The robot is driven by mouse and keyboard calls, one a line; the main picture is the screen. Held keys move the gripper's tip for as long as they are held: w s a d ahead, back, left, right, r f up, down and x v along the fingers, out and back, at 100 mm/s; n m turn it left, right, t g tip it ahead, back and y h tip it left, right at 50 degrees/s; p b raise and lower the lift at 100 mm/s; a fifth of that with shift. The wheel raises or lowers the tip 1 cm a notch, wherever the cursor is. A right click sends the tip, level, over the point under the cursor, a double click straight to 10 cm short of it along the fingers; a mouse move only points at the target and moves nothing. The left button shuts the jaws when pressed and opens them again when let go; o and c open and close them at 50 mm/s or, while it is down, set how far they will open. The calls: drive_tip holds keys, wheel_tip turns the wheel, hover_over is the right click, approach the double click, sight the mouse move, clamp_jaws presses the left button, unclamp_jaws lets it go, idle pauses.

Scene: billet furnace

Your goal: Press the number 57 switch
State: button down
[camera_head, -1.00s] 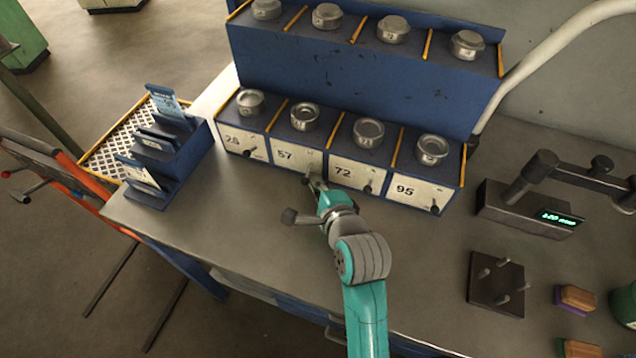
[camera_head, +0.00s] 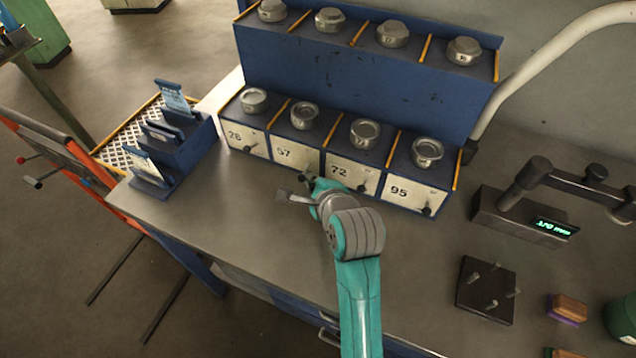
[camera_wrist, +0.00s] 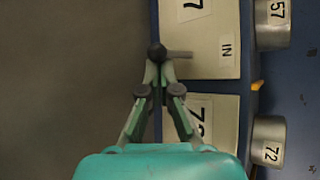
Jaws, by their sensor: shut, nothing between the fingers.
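The number 57 switch is a small lever with a black ball knob (camera_wrist: 157,52) and a grey stem, on the cream panel marked 57 (camera_head: 291,154). In the wrist view this panel (camera_wrist: 197,30) reads "7" and "IN". My gripper (camera_head: 309,180) is at the lower right of panel 57, and the lever is hard to make out there. In the wrist view my gripper (camera_wrist: 160,68) is shut and empty, its fingertips right at the knob. I cannot tell whether they touch it.
Panels 28 (camera_head: 246,139), 72 (camera_head: 352,174) and 95 (camera_head: 413,190) have similar levers close by. Silver weights stand on the blue stepped rack (camera_head: 350,75). A card holder (camera_head: 172,150) stands at left, a display device (camera_head: 530,218) at right. The bench front is clear.

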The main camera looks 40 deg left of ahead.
sight(305, 168)
drive_tip(key=g, duration=0.1)
drive_tip(key=r+m+g+h, duration=0.1)
drive_tip(key=shift+s+r+g, duration=0.15)
drive_tip(key=shift+r+g, duration=0.05)
drive_tip(key=shift+g, duration=0.1)
drive_tip(key=shift+r, duration=0.35)
drive_tip(key=shift+r, duration=0.75)
drive_tip(key=shift+r, duration=0.15)
